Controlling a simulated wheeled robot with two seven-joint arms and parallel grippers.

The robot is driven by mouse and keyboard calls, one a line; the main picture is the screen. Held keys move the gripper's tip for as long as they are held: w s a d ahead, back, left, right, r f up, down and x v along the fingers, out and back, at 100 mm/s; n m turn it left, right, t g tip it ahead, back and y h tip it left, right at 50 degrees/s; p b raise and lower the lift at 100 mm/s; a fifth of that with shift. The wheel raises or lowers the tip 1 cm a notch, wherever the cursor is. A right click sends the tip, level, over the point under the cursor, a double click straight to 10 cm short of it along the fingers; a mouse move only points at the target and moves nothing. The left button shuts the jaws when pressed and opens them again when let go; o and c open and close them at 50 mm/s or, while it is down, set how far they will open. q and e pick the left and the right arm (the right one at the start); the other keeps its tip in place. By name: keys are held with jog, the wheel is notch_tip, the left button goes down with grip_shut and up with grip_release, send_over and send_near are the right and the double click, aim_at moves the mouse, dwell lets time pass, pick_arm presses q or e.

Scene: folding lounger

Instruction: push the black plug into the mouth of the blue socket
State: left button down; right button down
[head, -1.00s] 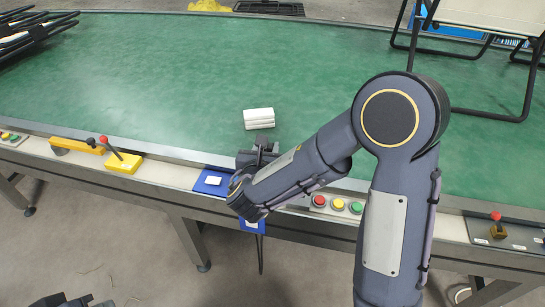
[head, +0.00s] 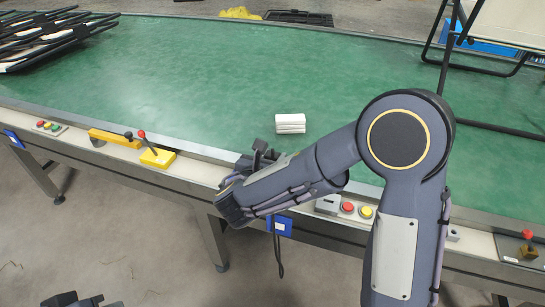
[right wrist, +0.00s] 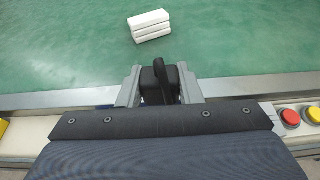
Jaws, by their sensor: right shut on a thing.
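My right gripper (head: 258,160) is low over the near edge of the conveyor table, left of the middle in the head view. In the right wrist view its two grey fingers (right wrist: 160,88) are shut on a black block with a dark strap-like part, which I take to be the black plug (right wrist: 150,85). The blue socket's mouth does not show clearly; my right arm covers that stretch of the edge. A blue piece with a white label (head: 280,225) shows on the table's front below my forearm. A dark part at the lower left, probably my left gripper (head: 80,300), is mostly cut off.
A white stack (head: 290,123) lies on the green belt (head: 210,80) beyond my gripper. Red and yellow buttons (head: 357,209) are right of it; a yellow lever box (head: 157,158) is left. A black cable (head: 279,255) hangs in front. Folded loungers (head: 45,42) lie far left.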

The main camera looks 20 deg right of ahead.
jog(key=shift+f+b, duration=1.95)
jog(key=shift+f, duration=0.55)
jog(key=shift+f, duration=0.25)
jog(key=shift+f, duration=0.35)
jog(key=shift+f, duration=0.9)
dwell(0.8)
jog(key=c, duration=0.9)
grip_release()
jog(key=shift+c, duration=0.2)
jog(key=shift+a+r, duration=0.1)
jog(key=v, duration=0.7)
jog(key=shift+s+p, duration=0.3)
jog(key=shift+p, duration=0.05)
